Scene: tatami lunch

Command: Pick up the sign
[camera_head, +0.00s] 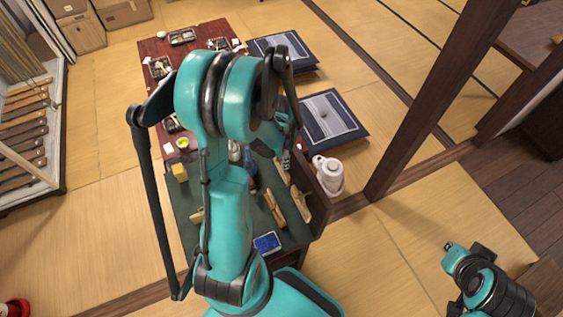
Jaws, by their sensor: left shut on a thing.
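My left gripper (285,161) shows only in part below the bent arm at the low table. It is shut on a small pale wooden piece (282,174), which looks like the sign; no writing on it can be made out. My own arm hides much of the jaws and the table middle. Another pale wooden piece (302,204) stands at the table's right side, close by and apart from the jaws. My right gripper (450,248) is at the lower right, over the floor and away from the table; its jaws are too small to read.
The green-topped table (190,222) carries a yellow block (179,172), a brown wooden item (274,207) and a blue tray (267,243). A dark post (420,125) rises between the arms.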

